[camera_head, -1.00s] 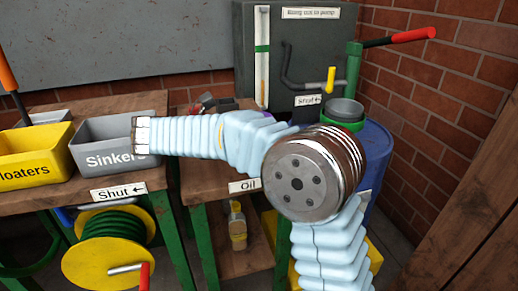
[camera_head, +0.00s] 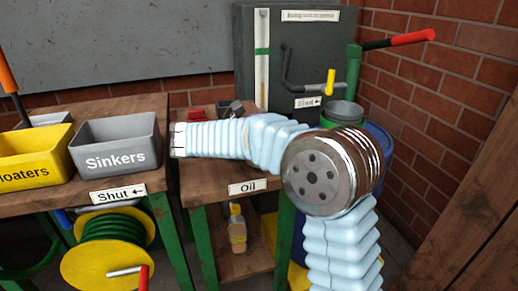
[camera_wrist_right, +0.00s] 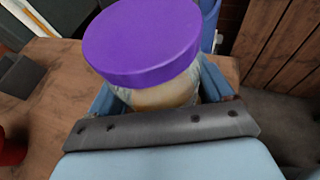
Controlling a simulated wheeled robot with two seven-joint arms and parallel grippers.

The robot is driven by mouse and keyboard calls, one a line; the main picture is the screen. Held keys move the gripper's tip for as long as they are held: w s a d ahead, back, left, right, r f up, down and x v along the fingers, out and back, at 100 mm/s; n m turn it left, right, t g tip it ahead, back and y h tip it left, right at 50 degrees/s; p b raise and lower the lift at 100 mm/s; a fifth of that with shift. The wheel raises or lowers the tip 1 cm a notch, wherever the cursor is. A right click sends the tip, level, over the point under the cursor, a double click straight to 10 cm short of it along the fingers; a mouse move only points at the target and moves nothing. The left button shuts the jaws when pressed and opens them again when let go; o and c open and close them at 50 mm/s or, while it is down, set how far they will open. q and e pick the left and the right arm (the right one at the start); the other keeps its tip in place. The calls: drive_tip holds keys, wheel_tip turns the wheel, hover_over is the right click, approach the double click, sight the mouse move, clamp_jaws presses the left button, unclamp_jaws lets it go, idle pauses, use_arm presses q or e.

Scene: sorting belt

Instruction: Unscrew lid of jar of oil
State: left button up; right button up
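The jar of oil (camera_wrist_right: 165,96) shows in the right wrist view, with a wide purple lid (camera_wrist_right: 143,45) on it and pale yellowish contents below. My right gripper (camera_wrist_right: 160,100) has its blue fingers on both sides of the jar's body, just under the lid, and appears shut on it. The fingertips are partly hidden by the jar and lid. In the head view my right forearm covers the jar and gripper above the wooden table labelled Oil (camera_head: 248,187). My left gripper is not in view.
A grey Sinkers bin (camera_head: 116,146) and a yellow Floaters bin (camera_head: 32,157) stand on the left table. A grey cabinet (camera_head: 262,40) and a green lever post with red handle (camera_head: 408,36) are behind. A red object (camera_wrist_right: 12,150) lies near the gripper. A brick wall bounds the right.

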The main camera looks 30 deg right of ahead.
drive_tip(key=c, duration=0.8)
drive_tip(key=shift+r, duration=0.5)
wheel_tip(320, 180, up, 3)
drive_tip(key=shift+f, duration=0.2)
drive_tip(key=s+a+r+p, duration=0.1)
drive_tip(key=s+a+r, duration=0.3)
drive_tip(key=s, duration=0.1)
drive_tip(key=s+a+r, duration=0.5)
drive_tip(key=shift+s+a+r+p, duration=0.2)
drive_tip(key=shift+r+p, duration=0.05)
drive_tip(key=shift+p, duration=0.1)
